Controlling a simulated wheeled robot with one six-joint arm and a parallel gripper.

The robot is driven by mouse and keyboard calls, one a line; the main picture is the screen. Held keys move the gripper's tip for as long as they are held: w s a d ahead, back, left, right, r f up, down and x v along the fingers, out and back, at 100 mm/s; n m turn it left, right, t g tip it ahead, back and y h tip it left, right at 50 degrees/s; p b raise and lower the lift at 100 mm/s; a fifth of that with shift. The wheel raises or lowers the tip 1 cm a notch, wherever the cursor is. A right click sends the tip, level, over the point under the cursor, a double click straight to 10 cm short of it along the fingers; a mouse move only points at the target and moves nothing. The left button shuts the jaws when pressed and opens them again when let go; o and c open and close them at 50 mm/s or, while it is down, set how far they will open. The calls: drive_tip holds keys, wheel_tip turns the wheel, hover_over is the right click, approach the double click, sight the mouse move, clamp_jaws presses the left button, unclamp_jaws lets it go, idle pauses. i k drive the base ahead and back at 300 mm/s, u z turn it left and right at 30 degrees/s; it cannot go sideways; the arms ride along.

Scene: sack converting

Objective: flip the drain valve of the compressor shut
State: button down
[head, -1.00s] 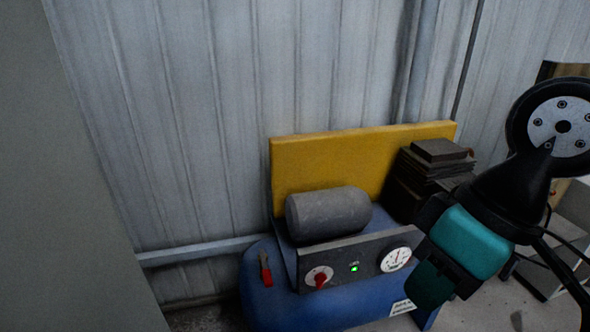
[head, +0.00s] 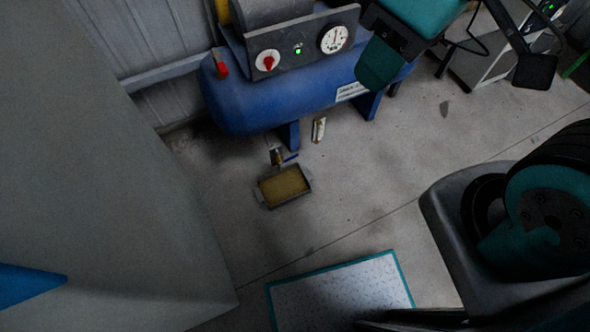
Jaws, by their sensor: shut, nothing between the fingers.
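The compressor has a blue tank (head: 265,100) on legs. My gripper (head: 376,66) is teal and black, at the upper middle right, in front of the tank's right part. It is shut and empty, above and to the right of the valve, well apart from it.
The compressor's panel carries a red knob (head: 268,63), a green light and a gauge (head: 334,39). A red handle (head: 222,69) is at the tank's left end. A white can (head: 319,129) stands by a leg.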

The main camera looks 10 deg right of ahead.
sight(293, 156)
drive_tip(key=z, duration=0.35)
drive_tip(key=i, duration=1)
drive_tip(key=u, duration=0.2)
